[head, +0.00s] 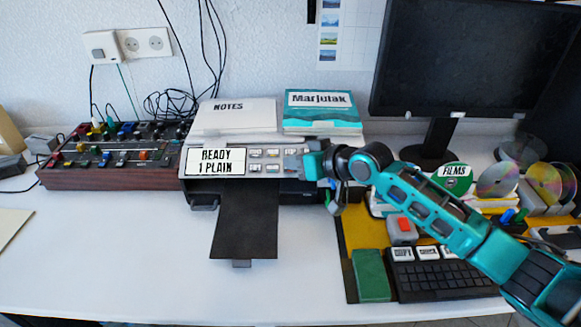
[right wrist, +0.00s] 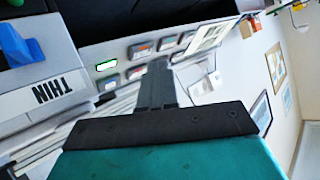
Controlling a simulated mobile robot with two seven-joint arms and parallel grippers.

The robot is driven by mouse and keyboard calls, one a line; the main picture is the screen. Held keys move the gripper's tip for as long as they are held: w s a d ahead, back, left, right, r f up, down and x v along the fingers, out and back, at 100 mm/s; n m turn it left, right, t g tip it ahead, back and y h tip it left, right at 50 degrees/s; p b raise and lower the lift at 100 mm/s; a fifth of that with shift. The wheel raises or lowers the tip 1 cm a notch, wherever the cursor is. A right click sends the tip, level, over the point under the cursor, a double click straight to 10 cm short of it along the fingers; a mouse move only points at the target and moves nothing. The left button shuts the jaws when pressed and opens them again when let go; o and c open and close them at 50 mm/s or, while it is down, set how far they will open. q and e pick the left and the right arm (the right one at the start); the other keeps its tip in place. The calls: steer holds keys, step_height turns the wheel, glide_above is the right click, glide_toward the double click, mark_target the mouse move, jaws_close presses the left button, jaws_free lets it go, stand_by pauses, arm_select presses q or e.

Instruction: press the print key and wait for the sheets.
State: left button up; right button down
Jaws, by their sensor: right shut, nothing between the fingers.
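The printer (head: 262,175) stands at the back of the desk. Its display (head: 214,161) reads "READY 1 PLAIN". A panel of grey keys (head: 265,154) sits right of the display. The black output tray (head: 245,215) slopes forward and bears no sheets. My right gripper (head: 311,165) is at the right end of the key panel and covers part of it. In the right wrist view its shut fingers (right wrist: 157,75) point at the keys (right wrist: 140,50), and one key (right wrist: 107,66) is lit green. I cannot tell whether the fingertips touch a key. My left gripper is out of view.
A "NOTES" pad (head: 232,117) and a "Marjutak" book (head: 322,110) lie on the printer. A mixer (head: 110,178) stands left. A monitor (head: 470,60), discs (head: 497,179) and a keyboard (head: 445,280) are right.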

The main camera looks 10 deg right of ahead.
steer(key=shift+w+f, duration=0.2)
steer(key=shift+f, duration=0.2)
steer(key=shift+w+d+f+b, duration=0.1)
steer(key=shift+w+f+b, duration=0.1)
steer(key=shift+f+b, duration=0.3)
stand_by(0.6)
steer(key=shift+r, duration=0.15)
steer(key=shift+s+r+p, duration=0.45)
steer(key=shift+r+p, duration=0.3)
steer(key=shift+p, duration=0.45)
